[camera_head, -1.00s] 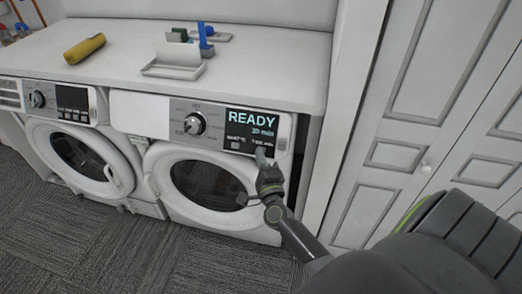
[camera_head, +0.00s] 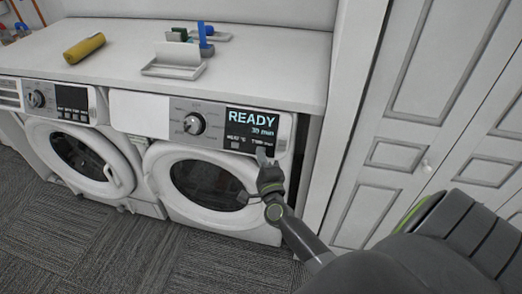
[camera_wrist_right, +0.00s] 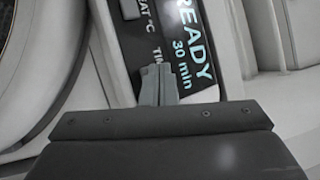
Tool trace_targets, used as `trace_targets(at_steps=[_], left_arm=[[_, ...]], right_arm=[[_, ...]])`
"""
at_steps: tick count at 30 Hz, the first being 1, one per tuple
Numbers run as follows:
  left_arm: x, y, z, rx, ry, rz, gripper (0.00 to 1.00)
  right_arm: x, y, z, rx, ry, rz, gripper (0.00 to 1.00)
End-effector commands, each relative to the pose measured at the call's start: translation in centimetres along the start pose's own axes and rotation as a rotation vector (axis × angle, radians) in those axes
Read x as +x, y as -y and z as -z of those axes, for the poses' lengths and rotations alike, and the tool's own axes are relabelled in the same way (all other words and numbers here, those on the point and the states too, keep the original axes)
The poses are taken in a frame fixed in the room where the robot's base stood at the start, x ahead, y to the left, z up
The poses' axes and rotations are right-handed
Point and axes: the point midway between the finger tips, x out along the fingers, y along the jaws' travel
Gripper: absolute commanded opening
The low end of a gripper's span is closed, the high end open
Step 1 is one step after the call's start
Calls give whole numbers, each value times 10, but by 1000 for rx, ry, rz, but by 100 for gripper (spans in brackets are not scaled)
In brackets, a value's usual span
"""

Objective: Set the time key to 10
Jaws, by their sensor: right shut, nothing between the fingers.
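The right-hand washing machine (camera_head: 150,128) has a dark display panel (camera_head: 239,135) that reads READY, with a minutes figure under it. In the right wrist view the display (camera_wrist_right: 190,55) reads READY and 30 min, turned sideways. The time key's label (camera_wrist_right: 156,52) shows there in part, next to a temperature key (camera_wrist_right: 143,15); my fingers cover the rest. My right gripper (camera_head: 261,153) is shut and empty, its tips at the lower edge of the panel by the time key. In the wrist view its fingers (camera_wrist_right: 158,86) are together at the key; contact cannot be told. My left gripper is not in view.
A round dial (camera_head: 194,124) sits left of the display. A second machine (camera_head: 75,140) stands at the left. The white counter (camera_head: 255,65) above holds a yellow roll (camera_head: 84,48) and a white tray (camera_head: 170,69). White cupboard doors (camera_head: 405,115) stand at the right.

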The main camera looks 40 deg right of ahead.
Motion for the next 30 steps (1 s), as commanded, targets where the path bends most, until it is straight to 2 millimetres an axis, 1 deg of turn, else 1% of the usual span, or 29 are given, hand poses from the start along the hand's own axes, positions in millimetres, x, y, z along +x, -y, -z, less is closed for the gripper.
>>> trace_targets(at_steps=[30], left_arm=[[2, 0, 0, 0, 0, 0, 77]], right_arm=[[6, -3, 4, 0, 0, 1, 0]])
